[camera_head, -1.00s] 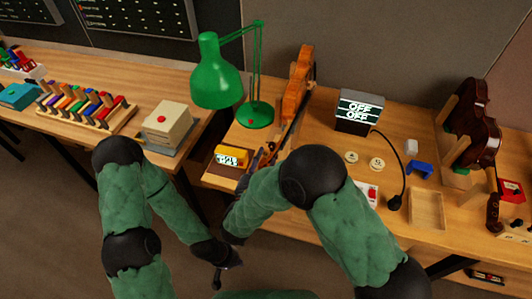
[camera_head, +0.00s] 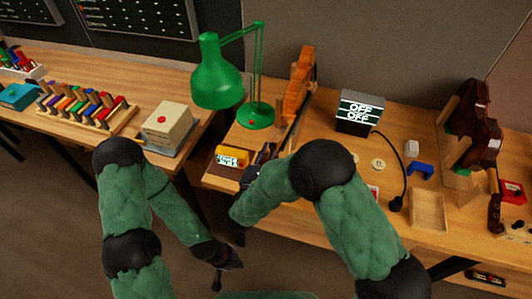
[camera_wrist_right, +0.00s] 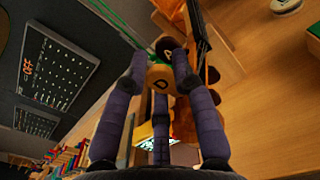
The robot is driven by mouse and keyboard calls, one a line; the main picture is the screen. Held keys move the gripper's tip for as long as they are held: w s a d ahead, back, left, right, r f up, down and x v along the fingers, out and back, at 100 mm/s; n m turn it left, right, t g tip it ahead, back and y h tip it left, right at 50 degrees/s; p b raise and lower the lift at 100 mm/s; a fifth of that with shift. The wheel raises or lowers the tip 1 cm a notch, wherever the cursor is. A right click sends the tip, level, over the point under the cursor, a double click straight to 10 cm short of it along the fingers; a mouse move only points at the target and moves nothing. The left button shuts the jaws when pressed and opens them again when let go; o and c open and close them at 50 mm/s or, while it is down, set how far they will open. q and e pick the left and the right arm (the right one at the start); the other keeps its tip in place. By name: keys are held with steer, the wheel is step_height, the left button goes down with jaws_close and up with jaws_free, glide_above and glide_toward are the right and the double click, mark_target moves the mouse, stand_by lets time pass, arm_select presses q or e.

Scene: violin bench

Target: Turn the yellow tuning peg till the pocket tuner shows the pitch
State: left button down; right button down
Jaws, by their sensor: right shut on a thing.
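The yellow tuning peg (camera_wrist_right: 160,80), with a dark letter on its face, is between the fingertips of my right gripper (camera_wrist_right: 160,72) in the right wrist view. The gripper is shut on it. In the head view my right gripper (camera_head: 262,156) is at the scroll end of the orange violin (camera_head: 299,85), and the arm partly hides it. The pocket tuner (camera_head: 232,156) is yellow and lit, just left of that gripper; its small lettering is too blurred to read. My left gripper (camera_head: 217,280) hangs low in front of the bench, away from the violin; its fingers are unclear.
A green lamp (camera_head: 217,80) stands behind the tuner. A darker violin (camera_head: 470,130) rests on a stand at the right. A wooden tray (camera_head: 429,210) lies near the front edge.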

steer(key=shift+r+h, duration=0.15)
steer(key=shift+h, duration=0.15)
steer(key=m+g+h+b, duration=0.1)
steer(key=m+h, duration=0.1)
steer(key=shift+w+h+b, duration=0.1)
steer(key=shift+h+b, duration=0.2)
steer(key=shift+r+m+g+h+b, duration=0.1)
steer(key=shift+m+g+h+b, duration=0.35)
steer(key=shift+m+g+h, duration=1.05)
steer(key=c, duration=1.2)
jaws_free()
steer(key=shift+o, duration=0.7)
steer(key=shift+d, duration=0.1)
step_height(320, 180, up, 10)
steer(key=shift+f, duration=0.1)
